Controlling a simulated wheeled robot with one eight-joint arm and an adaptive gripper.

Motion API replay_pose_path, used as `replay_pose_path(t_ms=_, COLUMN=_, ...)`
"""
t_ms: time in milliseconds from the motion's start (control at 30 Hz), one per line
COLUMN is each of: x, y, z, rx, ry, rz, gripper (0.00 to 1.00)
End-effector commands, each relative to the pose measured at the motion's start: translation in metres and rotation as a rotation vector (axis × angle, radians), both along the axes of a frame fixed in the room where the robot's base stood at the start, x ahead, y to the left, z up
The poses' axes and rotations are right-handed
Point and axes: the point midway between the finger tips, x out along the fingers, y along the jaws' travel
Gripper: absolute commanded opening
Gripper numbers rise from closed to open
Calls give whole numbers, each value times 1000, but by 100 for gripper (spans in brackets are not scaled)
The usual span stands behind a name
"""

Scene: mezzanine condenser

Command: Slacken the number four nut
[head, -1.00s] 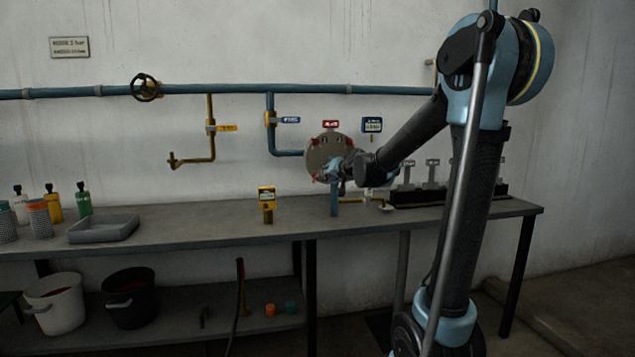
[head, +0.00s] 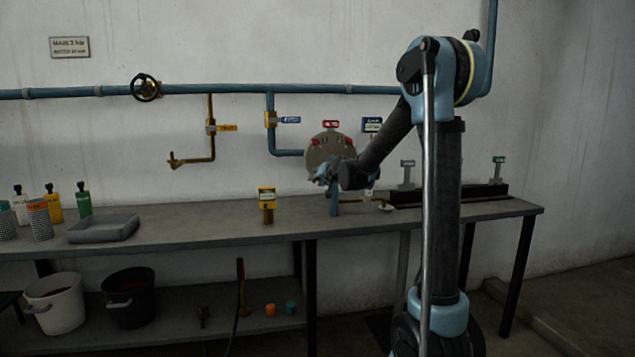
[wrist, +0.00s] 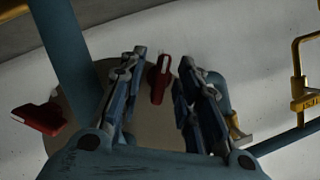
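A round brown-grey cover (head: 322,154) on the wall pipe carries red nuts. Red nuts show at its upper left (head: 315,142) and upper right (head: 348,142); its lower part is hidden behind my gripper (head: 321,176). In the wrist view my gripper (wrist: 162,76) is open, with its two blue-grey fingers apart. One red nut (wrist: 160,80) shows between the fingertips with a gap on both sides; I cannot tell how far beyond them it lies. Another red nut (wrist: 40,117) is left of the fingers. I cannot read any nut number.
A long grey bench (head: 220,229) stands under the cover. On it are a yellow device (head: 266,203), a grey tray (head: 104,228) and a dark rack (head: 450,196). Blue pipe (head: 220,89) runs along the wall, with a brass pipe (head: 210,143) left of the cover.

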Motion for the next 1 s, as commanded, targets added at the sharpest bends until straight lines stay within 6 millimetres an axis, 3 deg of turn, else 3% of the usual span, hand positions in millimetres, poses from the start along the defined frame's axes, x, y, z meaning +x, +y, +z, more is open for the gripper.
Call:
replay_pose_path(t_ms=300, x=1, y=1, z=-1, rx=0, ry=0, rz=0, gripper=31)
replay_pose_path(t_ms=467, x=1, y=1, z=-1, rx=0, ry=0, rz=0, gripper=0)
replay_pose_path(t_ms=1000, x=1, y=1, z=0, rx=-72, ry=-20, rz=1, gripper=0)
